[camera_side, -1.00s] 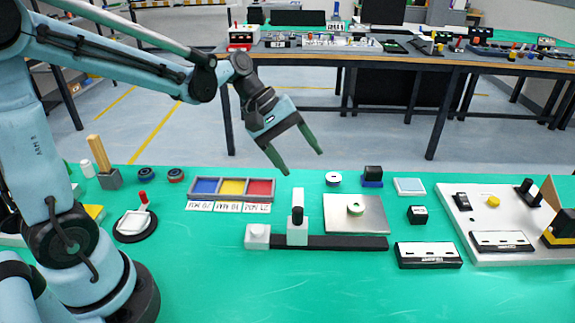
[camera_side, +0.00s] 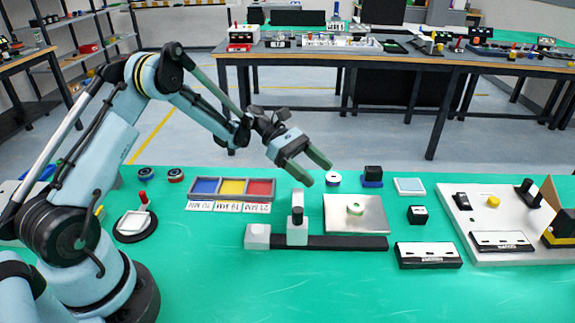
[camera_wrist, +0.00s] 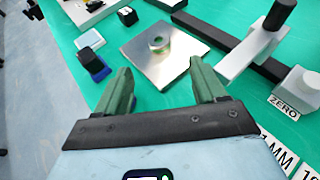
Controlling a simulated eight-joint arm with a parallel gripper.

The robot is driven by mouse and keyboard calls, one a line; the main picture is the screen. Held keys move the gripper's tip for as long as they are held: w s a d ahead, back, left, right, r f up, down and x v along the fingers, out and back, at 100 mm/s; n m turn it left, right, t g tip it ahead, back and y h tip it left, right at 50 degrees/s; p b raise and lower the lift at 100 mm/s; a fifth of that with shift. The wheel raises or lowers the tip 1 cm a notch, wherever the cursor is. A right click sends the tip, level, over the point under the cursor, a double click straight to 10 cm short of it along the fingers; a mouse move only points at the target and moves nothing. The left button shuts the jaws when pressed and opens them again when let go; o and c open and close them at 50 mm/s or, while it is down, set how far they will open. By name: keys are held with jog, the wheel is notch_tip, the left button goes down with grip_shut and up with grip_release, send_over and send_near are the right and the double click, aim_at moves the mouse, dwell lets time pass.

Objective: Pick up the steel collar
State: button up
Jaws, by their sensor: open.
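My gripper (camera_side: 318,174) is open and empty, tilted downward above the mat. It also shows in the wrist view (camera_wrist: 160,75). The first ring is not visible there.
A black slide bar with pale blocks (camera_side: 346,243) lies in front of the plate. A blue-and-black block (camera_side: 372,177) stands close right of the ring on the mat. A three-colour tray (camera_side: 232,179) lies left. The front of the mat is clear.

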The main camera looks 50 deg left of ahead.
aim_at(358, 206)
jog(key=x, duration=1.1)
jog(key=shift+w+d+f, duration=0.1)
jog(key=shift+d, duration=0.05)
jog(key=c, duration=1.3)
jog(key=shift+o, duration=0.2)
